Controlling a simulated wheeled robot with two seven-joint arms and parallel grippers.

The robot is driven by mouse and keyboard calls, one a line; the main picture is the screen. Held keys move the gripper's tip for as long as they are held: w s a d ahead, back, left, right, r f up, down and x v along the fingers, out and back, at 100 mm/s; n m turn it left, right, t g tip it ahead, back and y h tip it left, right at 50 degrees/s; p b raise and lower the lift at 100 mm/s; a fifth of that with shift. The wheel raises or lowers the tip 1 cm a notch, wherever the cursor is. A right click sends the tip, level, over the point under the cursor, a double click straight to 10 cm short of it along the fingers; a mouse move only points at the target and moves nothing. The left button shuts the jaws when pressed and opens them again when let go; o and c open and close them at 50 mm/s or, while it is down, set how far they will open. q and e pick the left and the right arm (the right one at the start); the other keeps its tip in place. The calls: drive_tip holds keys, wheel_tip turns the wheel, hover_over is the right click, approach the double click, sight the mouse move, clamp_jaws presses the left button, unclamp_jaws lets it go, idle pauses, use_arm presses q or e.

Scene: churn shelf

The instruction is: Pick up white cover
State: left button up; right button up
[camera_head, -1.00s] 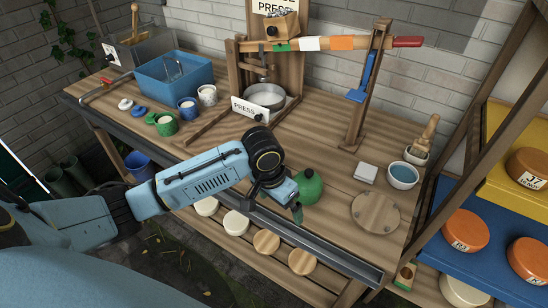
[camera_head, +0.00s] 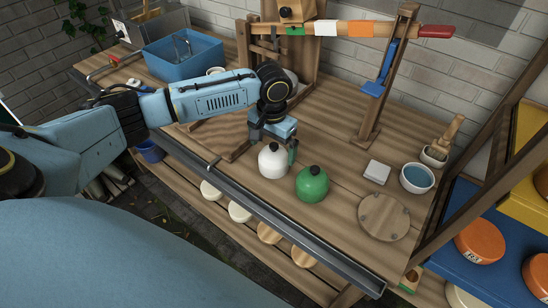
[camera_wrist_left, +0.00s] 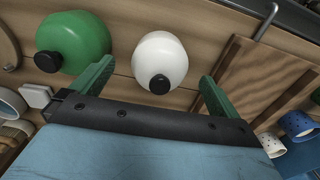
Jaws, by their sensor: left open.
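The white cover (camera_head: 273,163) is a rounded dome with a black knob. It stands on the wooden bench beside a similar green cover (camera_head: 312,186). My left gripper (camera_head: 275,146) is open and empty, just behind and above the white cover, with one green finger near the cover's right side. In the left wrist view, the white cover (camera_wrist_left: 160,55) lies ahead of the gap between the two green fingers (camera_wrist_left: 155,90), apart from both. The green cover (camera_wrist_left: 78,40) is to its left there. The right gripper is not in view.
A metal rail (camera_head: 290,235) runs along the bench's front edge. A round wooden board (camera_head: 384,217), a white block (camera_head: 377,171) and a blue-filled bowl (camera_head: 416,178) are to the right. A wooden press frame with a striped lever (camera_head: 345,29) stands behind.

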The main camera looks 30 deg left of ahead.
sight(274, 157)
use_arm(q)
drive_tip(key=f, duration=0.4)
drive_tip(key=w+f, duration=0.1)
drive_tip(key=shift+a+f+b, duration=0.1)
drive_tip(key=shift+f+b, duration=0.3)
drive_tip(key=c, duration=1.1)
